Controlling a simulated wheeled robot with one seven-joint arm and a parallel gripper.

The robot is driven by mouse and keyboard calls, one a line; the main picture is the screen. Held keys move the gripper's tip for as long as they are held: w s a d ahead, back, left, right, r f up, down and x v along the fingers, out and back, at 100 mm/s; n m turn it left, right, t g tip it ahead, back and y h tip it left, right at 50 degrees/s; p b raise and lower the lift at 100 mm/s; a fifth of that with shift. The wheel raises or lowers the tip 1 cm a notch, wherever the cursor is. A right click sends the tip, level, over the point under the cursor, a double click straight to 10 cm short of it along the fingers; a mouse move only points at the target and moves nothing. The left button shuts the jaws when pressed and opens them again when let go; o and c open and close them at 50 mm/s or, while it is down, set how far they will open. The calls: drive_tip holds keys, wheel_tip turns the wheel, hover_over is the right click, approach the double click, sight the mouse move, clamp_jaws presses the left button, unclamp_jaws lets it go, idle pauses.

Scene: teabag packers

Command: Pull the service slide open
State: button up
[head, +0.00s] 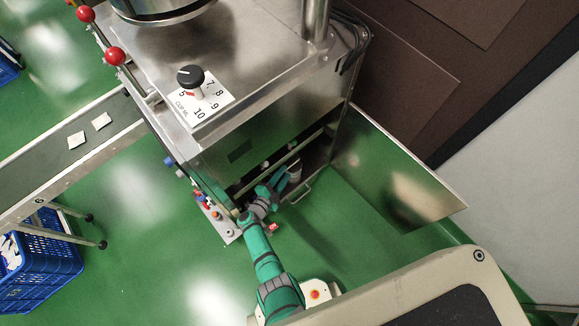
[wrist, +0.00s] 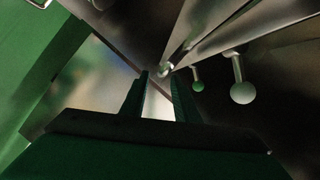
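A steel machine (head: 225,150) has its lower side open, with a hinged panel (head: 400,180) swung out to the right. My arm bends into this opening, and my fingertips cannot be made out in the head view. In the wrist view my gripper (wrist: 160,95) has its two dark fingers apart, with a bright gap and nothing clearly held between them. A metal rod end (wrist: 166,69) lies just beyond the fingertips; contact cannot be told. Two round-ended pegs, a green-tinted one (wrist: 197,85) and a pale one (wrist: 241,92), are to the right. Which part is the service slide is unclear.
A U-shaped handle (head: 299,193) sits low at the opening; its link to the slide is unclear. A control panel (head: 215,215) with coloured buttons is left of my arm. A conveyor (head: 60,150) and blue crate (head: 45,265) stand left. Green floor is clear right of my arm.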

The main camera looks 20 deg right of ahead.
sight(290, 167)
drive_tip(key=x, duration=0.4)
drive_tip(key=shift+w+d+f, duration=0.1)
drive_tip(key=shift+w+d, duration=0.05)
drive_tip(key=shift+d, duration=0.15)
drive_tip(key=shift+w, duration=0.2)
drive_tip(key=shift+d, duration=0.1)
clamp_jaws()
